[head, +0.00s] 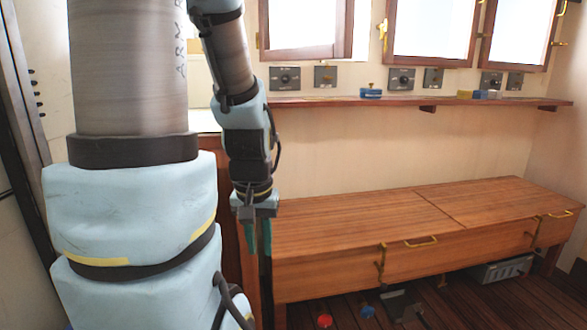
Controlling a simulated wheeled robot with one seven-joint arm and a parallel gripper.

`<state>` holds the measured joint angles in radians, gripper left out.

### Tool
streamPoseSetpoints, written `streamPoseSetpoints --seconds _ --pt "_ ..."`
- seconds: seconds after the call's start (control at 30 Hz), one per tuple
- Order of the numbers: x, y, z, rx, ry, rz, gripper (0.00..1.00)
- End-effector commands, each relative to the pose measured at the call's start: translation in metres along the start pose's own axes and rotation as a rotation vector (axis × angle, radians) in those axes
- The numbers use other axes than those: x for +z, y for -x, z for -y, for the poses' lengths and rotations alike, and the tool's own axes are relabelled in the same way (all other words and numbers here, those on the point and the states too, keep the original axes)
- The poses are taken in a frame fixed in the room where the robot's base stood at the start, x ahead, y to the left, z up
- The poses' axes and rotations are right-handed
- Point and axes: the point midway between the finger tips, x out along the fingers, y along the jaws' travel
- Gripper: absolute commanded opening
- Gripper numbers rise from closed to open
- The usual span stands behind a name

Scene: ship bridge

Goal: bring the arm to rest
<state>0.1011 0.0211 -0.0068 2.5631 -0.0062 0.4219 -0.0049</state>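My arm fills the left of the head view, with its thick links close to the camera. My gripper (257,238) hangs at the end of the arm, pointing down, in front of the left end of the wooden bench. Its teal fingers show below a grey mount. I see nothing between the fingers, but they are small and partly in shadow, so their opening is hard to judge.
A wooden bench (350,215) with brass handles runs along the wall. Above it, a narrow shelf (330,102) holds a blue item (371,92) and small blocks (478,94). A red item (324,321), a blue item (367,311) and a grey box (500,270) are low by the floor.

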Motion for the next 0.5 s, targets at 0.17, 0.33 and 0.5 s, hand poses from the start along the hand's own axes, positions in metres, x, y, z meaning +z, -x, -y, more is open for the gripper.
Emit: streamPoseSetpoints --seconds 0.17,0.33,0.5 --pt "-0.006 0.044 0.000 0.000 -0.001 -0.001 0.26" --pt "-0.013 0.085 -0.001 0.000 -0.002 -0.002 0.26" --pt "-0.020 0.137 -0.001 0.000 -0.002 -0.003 0.26"
